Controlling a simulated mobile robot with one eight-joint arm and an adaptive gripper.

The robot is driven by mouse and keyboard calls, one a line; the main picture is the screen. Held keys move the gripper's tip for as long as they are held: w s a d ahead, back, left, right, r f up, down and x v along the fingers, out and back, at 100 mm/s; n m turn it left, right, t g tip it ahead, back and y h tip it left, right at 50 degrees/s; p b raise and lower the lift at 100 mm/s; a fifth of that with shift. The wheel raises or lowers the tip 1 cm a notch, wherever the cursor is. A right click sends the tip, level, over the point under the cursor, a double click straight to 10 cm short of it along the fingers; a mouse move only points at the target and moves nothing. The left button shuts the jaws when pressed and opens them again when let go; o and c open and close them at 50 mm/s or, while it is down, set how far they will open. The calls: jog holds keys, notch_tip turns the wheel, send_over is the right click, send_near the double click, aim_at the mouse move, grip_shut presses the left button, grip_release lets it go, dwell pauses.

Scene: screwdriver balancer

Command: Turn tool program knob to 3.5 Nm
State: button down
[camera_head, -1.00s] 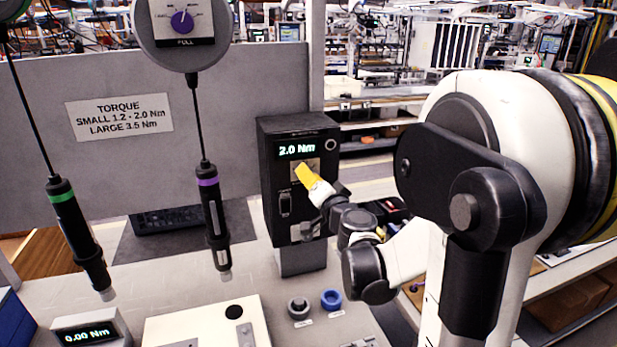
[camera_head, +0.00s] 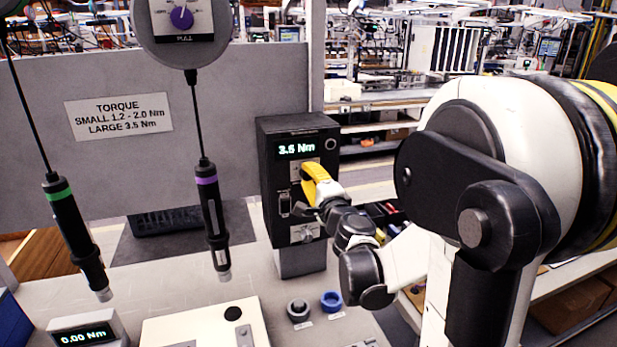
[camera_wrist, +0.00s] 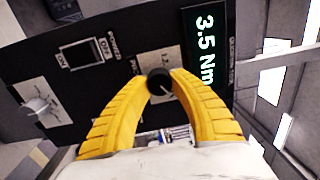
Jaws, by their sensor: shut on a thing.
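The black controller box (camera_head: 270,230) stands upright at the back of the bench. Its display (camera_head: 296,149) reads 3.5 Nm; the display also shows in the wrist view (camera_wrist: 205,50). The program knob (camera_wrist: 159,81) is a small round black knob on a light plate beside the display. My gripper (camera_head: 308,172) has yellow fingers and is at the box's front, just below the display. In the wrist view my gripper (camera_wrist: 160,88) has its fingertips closed on both sides of the knob. The fingers hide the knob in the head view.
A power switch (camera_wrist: 81,55) and a silver knob (camera_wrist: 38,105) sit on the same panel. Two hanging screwdrivers, green-banded (camera_head: 75,235) and purple-banded (camera_head: 213,215), hang left of the box. Grey (camera_head: 298,310) and blue (camera_head: 331,301) round parts stand on the bench in front.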

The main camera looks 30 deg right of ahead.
jog(key=shift+m, duration=0.3)
jog(key=c, duration=1.1)
grip_release()
jog(key=shift+d, duration=0.1)
jog(key=shift+s, duration=0.1)
jog(key=v, duration=1.1)
jog(key=shift+s+a+f, duration=0.1)
jog(key=shift+s+a, duration=0.15)
jog(key=shift+s, duration=0.1)
